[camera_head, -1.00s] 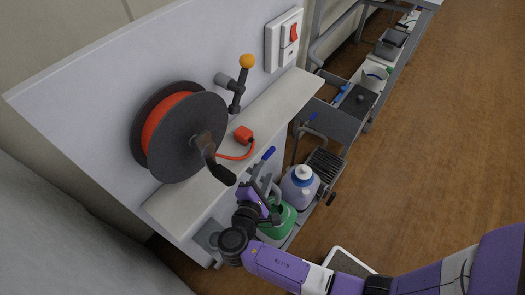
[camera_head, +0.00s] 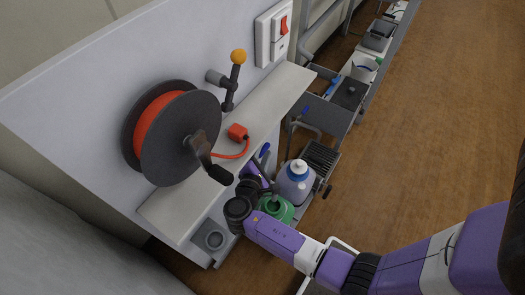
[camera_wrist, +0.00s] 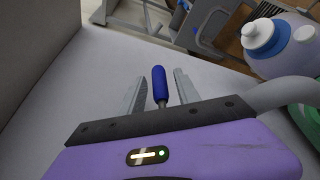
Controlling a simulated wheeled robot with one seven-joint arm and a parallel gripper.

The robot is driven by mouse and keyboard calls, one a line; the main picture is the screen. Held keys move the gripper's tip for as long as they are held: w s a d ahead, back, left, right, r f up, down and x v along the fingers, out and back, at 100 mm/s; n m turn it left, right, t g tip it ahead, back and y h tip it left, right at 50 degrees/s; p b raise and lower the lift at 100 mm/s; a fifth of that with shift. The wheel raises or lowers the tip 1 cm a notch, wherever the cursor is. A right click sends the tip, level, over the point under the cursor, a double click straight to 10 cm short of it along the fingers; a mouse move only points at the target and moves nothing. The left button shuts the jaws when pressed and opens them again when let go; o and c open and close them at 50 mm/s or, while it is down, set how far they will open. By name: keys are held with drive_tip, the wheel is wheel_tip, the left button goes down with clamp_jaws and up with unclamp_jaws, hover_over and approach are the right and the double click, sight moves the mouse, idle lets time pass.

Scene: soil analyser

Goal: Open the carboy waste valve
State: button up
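A blue lever handle (camera_wrist: 159,84), the grip of a valve, stands between my fingers in the wrist view, with grey gaps on both sides. It also shows in the head view (camera_head: 265,150) beside the shelf edge. My gripper (camera_wrist: 158,78) is open around the handle, and its fingers do not appear to touch it. In the head view my gripper (camera_head: 260,168) is partly hidden below the shelf. The whitish carboy with a blue cap (camera_head: 295,186) stands right of my gripper, and it shows at the upper right in the wrist view (camera_wrist: 288,50). The valve body is hidden.
A green container (camera_head: 276,209) stands beside the carboy, close to my wrist. Above are a pale shelf (camera_head: 178,205), a red hose reel (camera_head: 180,138) with a crank, and a red plug (camera_head: 238,132). A second blue handle (camera_head: 306,110) is farther back. Open wooden floor lies right.

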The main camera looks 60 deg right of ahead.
clamp_jaws()
idle(1.4)
